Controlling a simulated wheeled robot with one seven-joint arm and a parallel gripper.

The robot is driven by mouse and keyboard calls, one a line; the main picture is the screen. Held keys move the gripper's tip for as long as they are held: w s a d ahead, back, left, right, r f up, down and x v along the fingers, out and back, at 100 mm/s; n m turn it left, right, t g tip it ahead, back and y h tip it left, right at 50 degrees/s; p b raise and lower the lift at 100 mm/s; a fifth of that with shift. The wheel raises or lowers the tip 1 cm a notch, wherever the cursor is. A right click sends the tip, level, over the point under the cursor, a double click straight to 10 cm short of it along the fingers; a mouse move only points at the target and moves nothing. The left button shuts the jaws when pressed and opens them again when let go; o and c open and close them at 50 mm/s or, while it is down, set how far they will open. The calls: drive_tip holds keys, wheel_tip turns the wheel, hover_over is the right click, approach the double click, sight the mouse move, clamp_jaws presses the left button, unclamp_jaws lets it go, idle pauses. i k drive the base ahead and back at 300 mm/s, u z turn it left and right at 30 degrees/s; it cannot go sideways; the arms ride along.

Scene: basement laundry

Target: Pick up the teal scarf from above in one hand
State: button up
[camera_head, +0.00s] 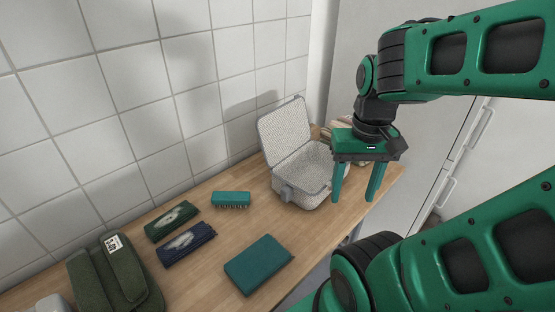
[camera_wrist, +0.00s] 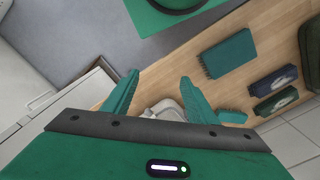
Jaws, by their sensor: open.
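Two teal pieces lie on the wooden counter, and I cannot tell for certain which is the scarf. The larger is a flat folded teal piece (camera_head: 258,264) near the front edge; the wrist view shows it (camera_wrist: 230,56) with a toothed, fringe-like left edge. The smaller teal piece (camera_head: 231,199) lies farther back, with a fringed front edge; part of it also shows in the wrist view (camera_wrist: 233,117). My gripper (camera_head: 354,198) points down, open and empty, right of both and well apart from them. Its fingers (camera_wrist: 158,92) show in the wrist view.
An open pale basket (camera_head: 311,190) stands between the teal pieces and my gripper. A green bundle (camera_head: 170,222) and a navy bundle (camera_head: 187,243) lie at left, beside an olive bag (camera_head: 116,278). A tiled wall (camera_head: 150,90) bounds the back. Bare counter surrounds the larger teal piece.

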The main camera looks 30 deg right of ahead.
sight(254, 265)
drive_tip(key=k, duration=1.65)
drive_tip(key=u, duration=0.55)
drive_tip(key=i, duration=1.25)
drive_tip(key=z, duration=0.75)
